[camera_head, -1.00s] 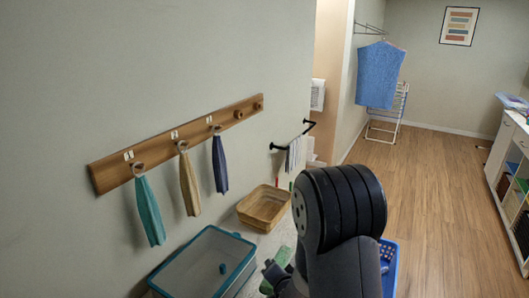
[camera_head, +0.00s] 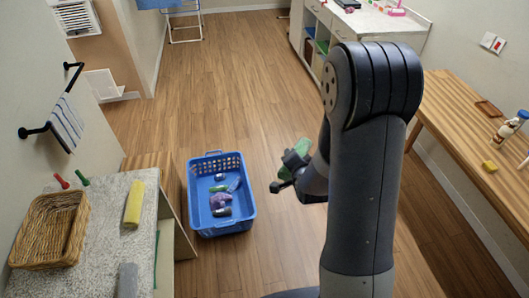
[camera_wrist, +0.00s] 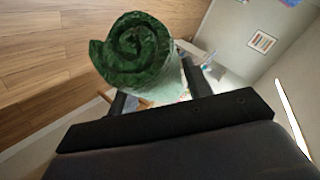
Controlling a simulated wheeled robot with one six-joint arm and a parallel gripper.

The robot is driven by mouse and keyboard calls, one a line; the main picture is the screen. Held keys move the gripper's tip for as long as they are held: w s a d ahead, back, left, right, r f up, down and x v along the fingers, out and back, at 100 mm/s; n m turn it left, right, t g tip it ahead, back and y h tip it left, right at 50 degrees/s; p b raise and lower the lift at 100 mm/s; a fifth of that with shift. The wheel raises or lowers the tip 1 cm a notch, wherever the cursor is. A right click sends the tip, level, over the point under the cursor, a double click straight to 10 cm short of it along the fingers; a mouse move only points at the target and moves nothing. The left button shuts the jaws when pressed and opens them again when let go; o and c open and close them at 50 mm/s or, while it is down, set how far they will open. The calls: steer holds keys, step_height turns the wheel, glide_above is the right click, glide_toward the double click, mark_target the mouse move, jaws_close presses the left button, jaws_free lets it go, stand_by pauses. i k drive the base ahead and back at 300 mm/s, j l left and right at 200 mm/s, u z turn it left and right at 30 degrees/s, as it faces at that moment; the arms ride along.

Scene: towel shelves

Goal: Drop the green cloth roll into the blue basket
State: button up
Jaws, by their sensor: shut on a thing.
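The green cloth roll (camera_wrist: 138,55) is held between the two fingers of my gripper in the wrist view, its spiral end facing the camera. In the head view the roll (camera_head: 297,150) shows as a green piece at my gripper (camera_head: 284,172), which is shut on it. The blue basket (camera_head: 222,228) stands on the wooden floor, left of my gripper in the picture. Several small things lie in it, among them a purple one and dark ones. My gripper appears beside the basket, not over it. My arm hides part of the gripper.
A speckled counter (camera_head: 95,245) at the left bears a wicker basket (camera_head: 50,230), a yellow roll (camera_head: 134,203) and a grey roll (camera_head: 127,281). A wooden table (camera_head: 490,150) stands at the right. A white cabinet (camera_head: 350,35) is behind. The floor between is clear.

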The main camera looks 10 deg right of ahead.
mark_target(246, 214)
steer(key=i+l+z, duration=0.25)
steer(key=z, duration=0.15)
steer(key=i+l+z, duration=0.15)
steer(key=i+z, duration=0.65)
steer(key=i+u, duration=0.35)
steer(key=i+l+u, duration=0.3)
steer(key=i, duration=0.15)
steer(key=i+l+u, duration=0.15)
steer(key=i+u, duration=0.35)
steer(key=u, duration=0.25)
steer(key=i+u, duration=0.15)
steer(key=u, duration=0.25)
steer(key=i+u, duration=0.15)
steer(key=u, duration=0.25)
steer(key=i+l+u, duration=0.15)
steer(key=u, duration=0.25)
steer(key=i+u, duration=0.2)
steer(key=u, duration=0.2)
steer(key=i+l+u, duration=0.1)
steer(key=u, duration=0.25)
steer(key=i+l+u, duration=0.2)
steer(key=u, duration=0.2)
steer(key=i+l+u, duration=0.2)
steer(key=u, duration=0.2)
steer(key=i+l+u, duration=0.25)
steer(key=k+j, duration=0.05)
steer(key=k, duration=0.05)
